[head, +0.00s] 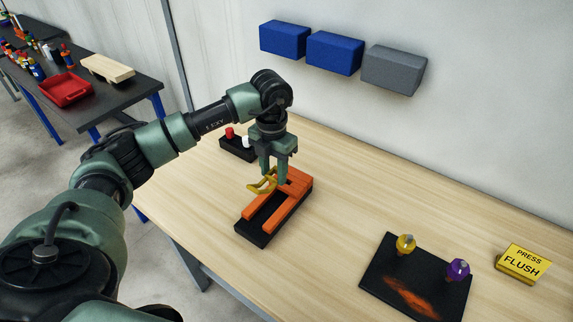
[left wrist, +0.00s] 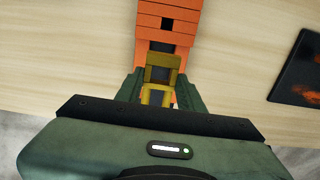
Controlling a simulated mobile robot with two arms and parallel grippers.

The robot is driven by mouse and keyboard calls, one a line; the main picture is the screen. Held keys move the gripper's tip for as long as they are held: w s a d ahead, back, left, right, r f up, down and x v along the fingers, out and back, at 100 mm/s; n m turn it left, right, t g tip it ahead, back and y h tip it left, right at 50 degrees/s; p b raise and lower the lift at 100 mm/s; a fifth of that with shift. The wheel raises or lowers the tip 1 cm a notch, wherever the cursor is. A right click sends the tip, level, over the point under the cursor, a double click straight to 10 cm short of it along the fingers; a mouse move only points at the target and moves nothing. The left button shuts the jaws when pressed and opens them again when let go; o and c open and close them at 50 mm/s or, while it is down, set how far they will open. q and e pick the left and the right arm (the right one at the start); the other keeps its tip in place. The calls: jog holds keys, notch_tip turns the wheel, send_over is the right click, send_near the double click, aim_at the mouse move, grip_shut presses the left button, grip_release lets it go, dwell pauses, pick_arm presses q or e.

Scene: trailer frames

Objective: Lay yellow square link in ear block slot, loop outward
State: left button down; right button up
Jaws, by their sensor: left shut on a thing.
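My left gripper (head: 273,180) points down over the orange ear block (head: 259,221) and is shut on the yellow square link (head: 260,186). The block has orange rails on a black base. In the head view the link sticks out to the left of the fingers, tilted, above the block. In the left wrist view the yellow link (left wrist: 161,60) shows as two square openings between the green fingers (left wrist: 158,90), with the orange block (left wrist: 167,10) and a dark square hole behind it. I cannot tell whether the link touches the block. My right gripper is not in view.
A black mat (head: 380,270) with a yellow knob (head: 405,244) and a purple knob (head: 457,269) lies to the right. A yellow "PRESS FLUSH" sign (head: 524,262) stands beyond it. A black holder (head: 237,152) sits behind the block. Bare wood lies between block and mat.

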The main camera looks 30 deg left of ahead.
pick_arm(q)
notch_tip(320, 180, down, 5)
jog(key=b, duration=0.4)
jog(key=shift+r, duration=0.1)
jog(key=shift+f+b, duration=0.3)
jog(key=shift+f, duration=0.2)
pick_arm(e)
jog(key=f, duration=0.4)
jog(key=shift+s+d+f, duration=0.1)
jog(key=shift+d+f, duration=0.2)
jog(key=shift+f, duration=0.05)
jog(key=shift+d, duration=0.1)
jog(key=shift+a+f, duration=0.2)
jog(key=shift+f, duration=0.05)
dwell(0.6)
pick_arm(q)
jog(key=shift+f+b, duration=1.3)
jog(key=shift+f, duration=0.1)
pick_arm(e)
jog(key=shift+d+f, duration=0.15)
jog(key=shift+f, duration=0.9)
pick_arm(q)
jog(key=c, duration=0.8)
grip_release()
jog(key=shift+s, duration=0.1)
